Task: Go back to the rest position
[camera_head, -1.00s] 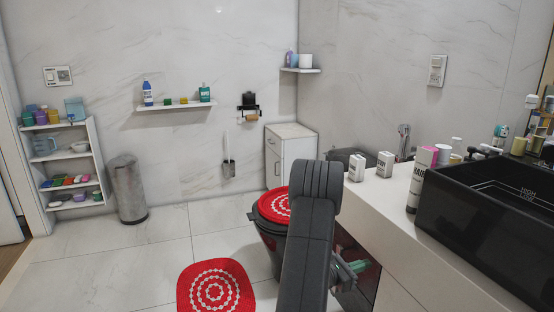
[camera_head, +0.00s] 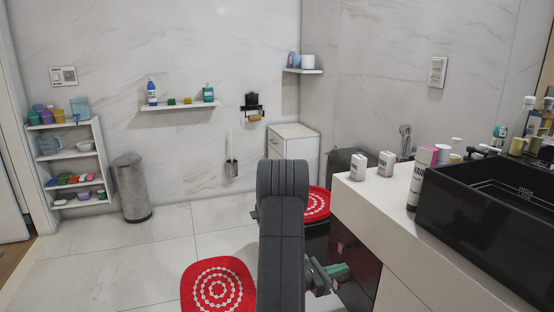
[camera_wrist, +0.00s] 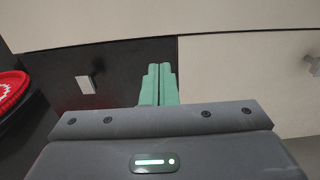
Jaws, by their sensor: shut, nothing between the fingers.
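My dark grey arm stands upright in the lower middle of the head view. My gripper (camera_head: 337,270) shows to the right of the arm, low beside the counter's dark cabinet front (camera_head: 354,262). In the wrist view the two green fingers of my gripper (camera_wrist: 159,78) lie side by side, shut, with nothing between them. They point at the cabinet front, where a dark panel (camera_wrist: 120,60) meets a pale panel (camera_wrist: 240,80). A small light handle (camera_wrist: 87,84) shows on the dark panel, left of the fingers.
The white counter (camera_head: 385,205) holds a black sink (camera_head: 490,205), white boxes (camera_head: 386,163) and bottles. A toilet with a red cover (camera_head: 317,204) stands behind my arm. A red round-patterned mat (camera_head: 218,286) lies on the floor. The floor at left (camera_head: 120,265) is clear.

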